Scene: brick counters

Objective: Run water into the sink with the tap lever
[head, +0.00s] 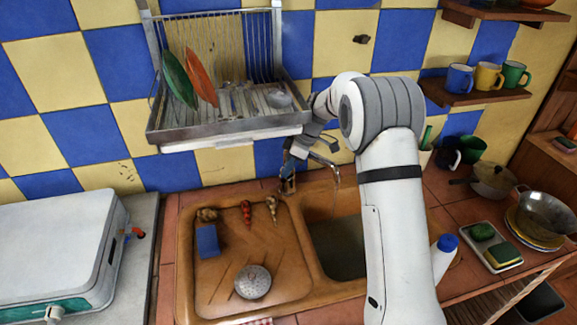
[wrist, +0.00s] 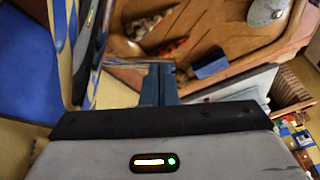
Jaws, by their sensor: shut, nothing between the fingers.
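The sink (head: 184,250) is brown, with a drainboard at left and a dark basin (head: 340,245) at right. The metal tap (head: 325,163) stands behind the basin, its spout pointing down over it. A faint pale streak hangs below the spout; I cannot tell clearly if it is water. My gripper (head: 287,184) is shut and empty, just left of the tap. In the wrist view its blue fingers (wrist: 158,86) are together, with a slim metal pipe, apparently the tap (wrist: 82,55), to their left. The lever is not clearly distinguishable; contact cannot be told.
On the drainboard lie a blue sponge (head: 207,241), a round metal strainer (head: 253,282) and several small vegetables. A dish rack (head: 228,120) hangs above. A white stove (head: 55,250) is at left. Pans, a tray and mugs stand at right.

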